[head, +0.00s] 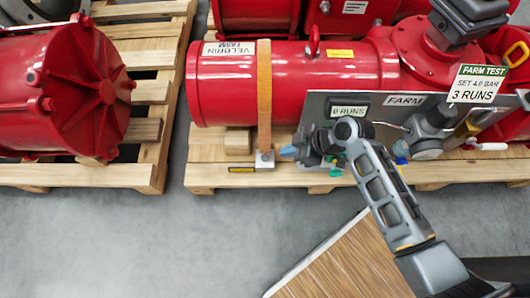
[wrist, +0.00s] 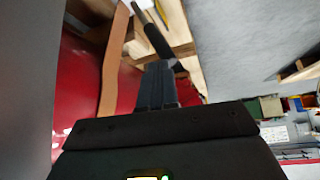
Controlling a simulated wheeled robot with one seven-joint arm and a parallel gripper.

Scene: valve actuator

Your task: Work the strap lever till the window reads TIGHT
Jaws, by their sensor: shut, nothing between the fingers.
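The orange strap (head: 264,95) runs down over the red cylinder to a small metal fitting (head: 265,158) at the pallet's front edge. My gripper (head: 287,151) is shut and empty, just right of the fitting. In the wrist view, the strap (wrist: 114,60) passes left of my gripper (wrist: 156,68). A dark-gripped lever on a metal rod (wrist: 155,38) lies just beyond the fingertips; whether they touch it I cannot tell.
A grey panel (head: 312,112) with a "0 RUNS" display (head: 348,111) stands right behind my gripper. A "FARM TEST" sign (head: 476,84) reads set 4.0 bar, 3 runs. A second pallet (head: 150,150) carries another red drum at left. The grey floor in front is clear left of a wooden surface (head: 345,262).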

